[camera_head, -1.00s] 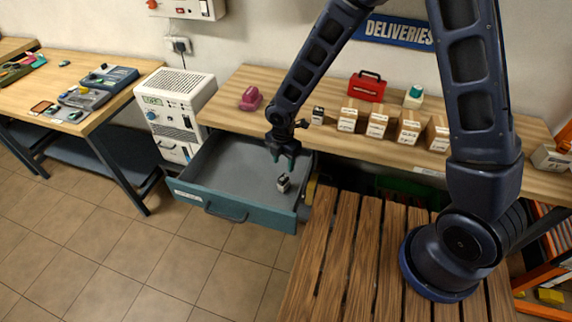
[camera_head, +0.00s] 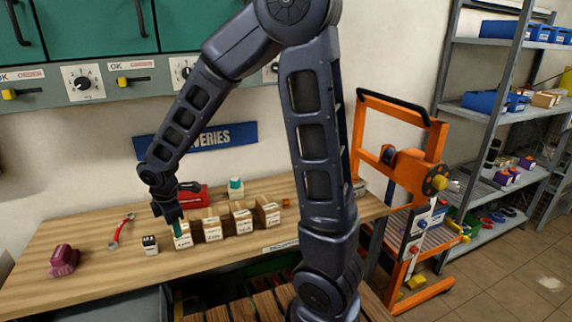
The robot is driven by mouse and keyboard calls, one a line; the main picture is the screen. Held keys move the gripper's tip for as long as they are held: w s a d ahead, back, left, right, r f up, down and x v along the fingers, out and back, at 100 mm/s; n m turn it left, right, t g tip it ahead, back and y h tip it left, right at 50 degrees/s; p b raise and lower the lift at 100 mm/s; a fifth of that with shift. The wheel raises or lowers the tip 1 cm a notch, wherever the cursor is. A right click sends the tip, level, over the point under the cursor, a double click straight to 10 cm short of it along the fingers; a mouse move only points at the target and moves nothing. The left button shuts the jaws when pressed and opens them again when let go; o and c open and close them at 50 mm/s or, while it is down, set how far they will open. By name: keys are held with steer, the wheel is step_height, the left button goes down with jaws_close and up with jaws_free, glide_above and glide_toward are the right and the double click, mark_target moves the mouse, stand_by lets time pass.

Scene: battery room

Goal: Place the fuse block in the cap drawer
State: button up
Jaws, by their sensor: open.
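The open drawer (camera_head: 135,305) shows only as a grey strip at the bottom edge, below the bench; most of it is out of frame. The small dark block with a pale face seen in it a second ago is outside this view. A similar small black-and-white block (camera_head: 150,245) stands on the bench; I cannot tell which of the two is the fuse block. My gripper (camera_head: 176,226) points down at the leftmost small carton (camera_head: 184,241), which it partly overlaps in the picture. It is open, and nothing shows between its fingers.
Several cartons stand in a row on the wooden bench (camera_head: 100,270). A red case (camera_head: 194,196), a white jar with a teal lid (camera_head: 236,188), a red wrench (camera_head: 121,231) and a maroon object (camera_head: 64,260) also stand or lie there. An orange trolley (camera_head: 440,150) is at right.

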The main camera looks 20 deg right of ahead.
steer(key=d+r+m+t, duration=0.1)
steer(key=d+r+m, duration=0.45)
steer(key=d, duration=0.35)
steer(key=d+r+m, duration=0.4)
steer(key=d+r, duration=0.2)
steer(key=d, duration=0.3)
steer(key=s+d+r+m, duration=0.3)
steer(key=s+d+m, duration=0.2)
steer(key=d, duration=0.2)
steer(key=s+d+r+m+t, duration=0.1)
steer(key=s+d+r+m, duration=0.3)
steer(key=s+d+m, duration=0.1)
steer(key=shift+s+d+m+t, duration=0.3)
steer(key=shift+d+m, duration=0.45)
steer(key=shift+d, duration=0.5)
